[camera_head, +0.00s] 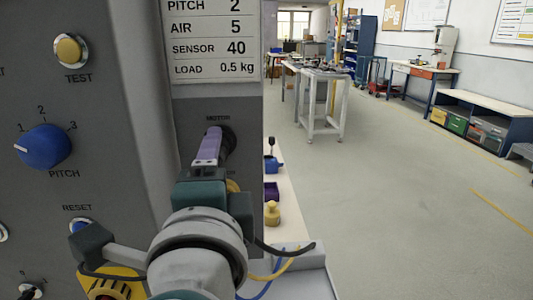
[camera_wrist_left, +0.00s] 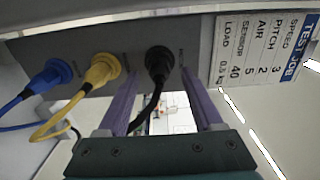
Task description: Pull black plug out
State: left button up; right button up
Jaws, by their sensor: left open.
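The black plug (camera_wrist_left: 159,63) sits in the socket panel in the left wrist view, with its black cable hanging down from it. In the head view the black plug (camera_head: 229,139) shows partly behind a purple finger, below the MOTOR label. My left gripper (camera_wrist_left: 162,80) is open, with its two purple fingers spread on either side of the plug and cable. There is a visible gap on each side, and I cannot tell the exact depth. In the head view my left gripper (camera_head: 212,134) reaches up to the panel. My right gripper is not in view.
A yellow plug (camera_wrist_left: 103,70) and a blue plug (camera_wrist_left: 52,78) with cables sit beside the black plug. A label board (camera_wrist_left: 262,50) is on the other side. The control panel with a blue knob (camera_head: 43,146) stands close at left. The floor (camera_head: 400,200) at right is open.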

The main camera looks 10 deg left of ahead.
pick_arm(q)
jog(key=shift+b+x, duration=0.35)
jog(key=shift+x, duration=1.05)
dwell(0.4)
grip_shut()
dwell(0.5)
jog(key=shift+s, duration=0.15)
dwell(0.8)
jog(key=shift+v, duration=2.85)
